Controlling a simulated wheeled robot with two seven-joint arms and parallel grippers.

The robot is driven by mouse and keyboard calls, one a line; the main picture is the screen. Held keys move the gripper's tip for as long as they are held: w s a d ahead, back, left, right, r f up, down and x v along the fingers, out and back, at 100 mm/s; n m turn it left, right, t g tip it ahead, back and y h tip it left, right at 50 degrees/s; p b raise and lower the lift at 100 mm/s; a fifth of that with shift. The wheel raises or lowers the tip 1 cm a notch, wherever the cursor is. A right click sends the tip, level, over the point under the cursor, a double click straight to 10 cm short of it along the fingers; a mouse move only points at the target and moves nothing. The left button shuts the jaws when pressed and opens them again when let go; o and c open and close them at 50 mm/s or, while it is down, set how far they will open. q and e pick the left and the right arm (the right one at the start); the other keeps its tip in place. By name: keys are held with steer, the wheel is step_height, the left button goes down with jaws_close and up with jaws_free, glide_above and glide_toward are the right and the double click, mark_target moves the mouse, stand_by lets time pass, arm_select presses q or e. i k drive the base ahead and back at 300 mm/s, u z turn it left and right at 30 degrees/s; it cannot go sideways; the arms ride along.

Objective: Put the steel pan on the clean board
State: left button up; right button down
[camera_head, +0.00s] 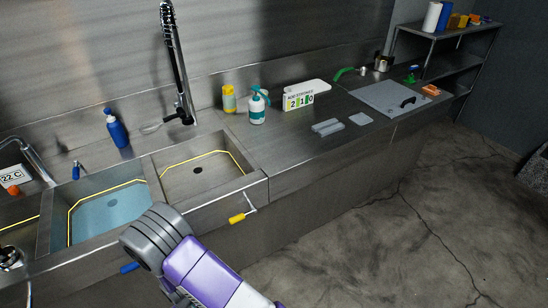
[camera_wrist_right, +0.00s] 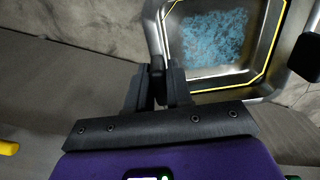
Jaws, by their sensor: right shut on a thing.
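My right gripper (camera_wrist_right: 157,88) is shut on a narrow grey metal piece (camera_wrist_right: 152,30) that runs up from the fingertips in the right wrist view. I cannot tell whether this piece is the steel pan's handle. No whole pan shows clearly. My left gripper is not in view.
A shelf (camera_head: 440,62) stands far right.

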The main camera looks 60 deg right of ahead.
mark_target(339, 103)
steer(key=z, duration=3.7)
steer(key=i, duration=3.35)
steer(key=u, duration=3.2)
